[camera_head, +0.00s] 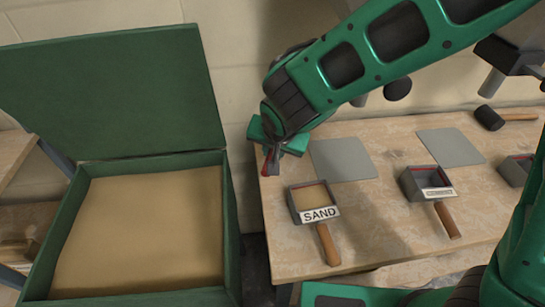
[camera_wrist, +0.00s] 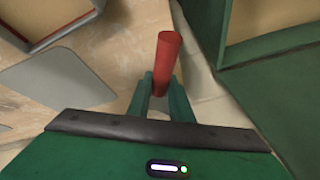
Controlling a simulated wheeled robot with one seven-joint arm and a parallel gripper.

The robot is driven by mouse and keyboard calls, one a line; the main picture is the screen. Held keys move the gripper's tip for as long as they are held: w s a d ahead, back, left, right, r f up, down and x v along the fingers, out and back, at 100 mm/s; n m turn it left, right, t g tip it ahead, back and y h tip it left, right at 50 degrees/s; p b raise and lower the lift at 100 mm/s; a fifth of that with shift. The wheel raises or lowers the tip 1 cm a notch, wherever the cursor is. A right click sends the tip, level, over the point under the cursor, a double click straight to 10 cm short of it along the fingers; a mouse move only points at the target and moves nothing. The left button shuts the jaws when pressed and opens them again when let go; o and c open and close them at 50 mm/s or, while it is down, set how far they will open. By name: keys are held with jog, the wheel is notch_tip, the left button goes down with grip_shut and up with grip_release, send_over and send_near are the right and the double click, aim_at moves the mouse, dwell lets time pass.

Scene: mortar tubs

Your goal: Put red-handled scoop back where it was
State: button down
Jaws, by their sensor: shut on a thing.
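My gripper (camera_head: 272,160) is shut on the red handle of the scoop. The red handle (camera_wrist: 166,55) stands out between the two fingers in the wrist view, and a sliver of red (camera_head: 265,162) shows in the head view. The scoop's head is not visible in either view. My gripper is above the bench's left edge, between the bench and the green bin. A grey square mat (camera_head: 342,159) lies bare on the bench just right of my gripper.
An open green bin (camera_head: 232,215) filled with sand stands at left, its lid raised. On the wooden bench (camera_head: 285,250) are a wooden-handled box marked SAND (camera_head: 320,214), a similar labelled box (camera_head: 437,192), a second grey mat (camera_head: 450,147) and a black-headed mallet (camera_head: 489,118).

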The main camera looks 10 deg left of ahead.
jog(key=shift+f, duration=1.3)
jog(key=c, duration=1.6)
grip_release()
jog(key=v, duration=1.2)
jog(key=shift+s, duration=0.1)
